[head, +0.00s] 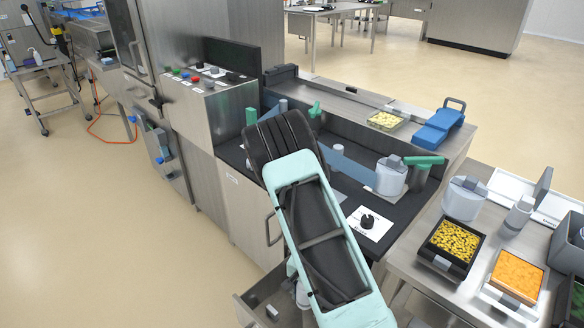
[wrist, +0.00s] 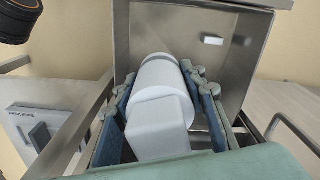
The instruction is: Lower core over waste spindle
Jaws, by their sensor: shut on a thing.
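In the wrist view my gripper (wrist: 160,75) is shut on a white core (wrist: 158,128), a cylinder with a squared block at its near end. A blue-grey finger presses each side of it. A white part (head: 302,296) beside the arm is too small to name surely. The waste spindle cannot be picked out; my arm covers part of the machine's deck. A white roll (head: 391,176) with blue film (head: 345,165) stands on that deck.
An open steel drawer (head: 258,304) lies below the machine at lower left; the wrist view shows its interior (wrist: 150,30) behind the core, with a small white block (wrist: 212,41). Green handles (head: 424,160) stick up from the deck. A side table holds a second roll (head: 463,199) and food trays (head: 450,243).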

